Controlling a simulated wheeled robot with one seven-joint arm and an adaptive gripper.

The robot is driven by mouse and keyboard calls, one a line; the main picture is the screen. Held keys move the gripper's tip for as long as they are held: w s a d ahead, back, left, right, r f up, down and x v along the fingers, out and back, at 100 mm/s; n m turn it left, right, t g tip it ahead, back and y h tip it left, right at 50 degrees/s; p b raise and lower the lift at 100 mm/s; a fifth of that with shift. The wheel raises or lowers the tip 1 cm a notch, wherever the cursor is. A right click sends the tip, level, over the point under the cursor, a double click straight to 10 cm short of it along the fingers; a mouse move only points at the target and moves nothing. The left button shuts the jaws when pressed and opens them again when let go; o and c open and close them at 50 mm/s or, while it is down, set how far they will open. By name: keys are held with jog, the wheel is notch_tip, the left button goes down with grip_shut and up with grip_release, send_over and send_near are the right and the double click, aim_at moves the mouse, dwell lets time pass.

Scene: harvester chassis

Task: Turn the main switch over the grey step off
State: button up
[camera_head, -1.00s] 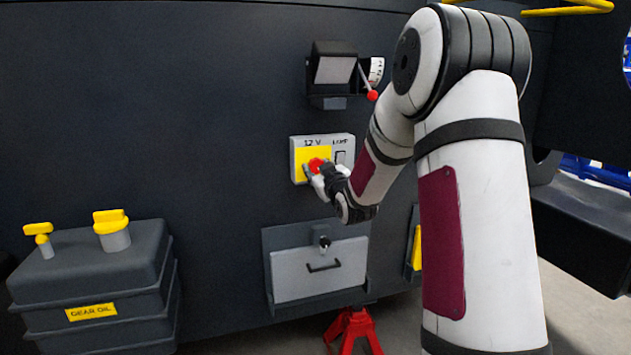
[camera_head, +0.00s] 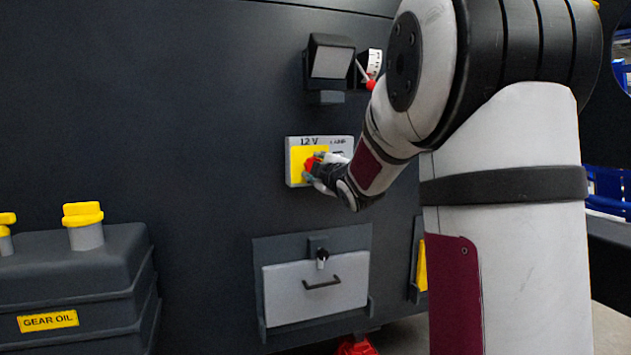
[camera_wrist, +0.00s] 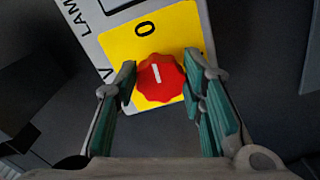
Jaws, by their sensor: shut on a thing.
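The main switch is a red scalloped knob (camera_head: 311,164) on a yellow plate (camera_head: 297,160) of the box marked 12 V. This box is above the grey step panel (camera_head: 300,297). In the wrist view the knob (camera_wrist: 160,80) has a white mark pointing up, roughly toward the 0 printed on the yellow plate (camera_wrist: 120,45). My gripper (camera_head: 318,172) is at the knob, its two green-padded fingers on either side of it and shut on it. In the head view my gripper hides part of the knob and the box's lower right.
A lamp (camera_head: 331,62) and a red-tipped lever (camera_head: 369,84) are above the box, close to my forearm. The grey step panel has a black handle (camera_head: 322,284). A dark gear oil tank (camera_head: 85,285) with yellow caps stands at lower left. The wall between is clear.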

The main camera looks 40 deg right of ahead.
jog(key=shift+n+b, duration=0.6)
jog(key=o, duration=1.1)
jog(key=shift+o, duration=0.2)
jog(key=v, duration=1.2)
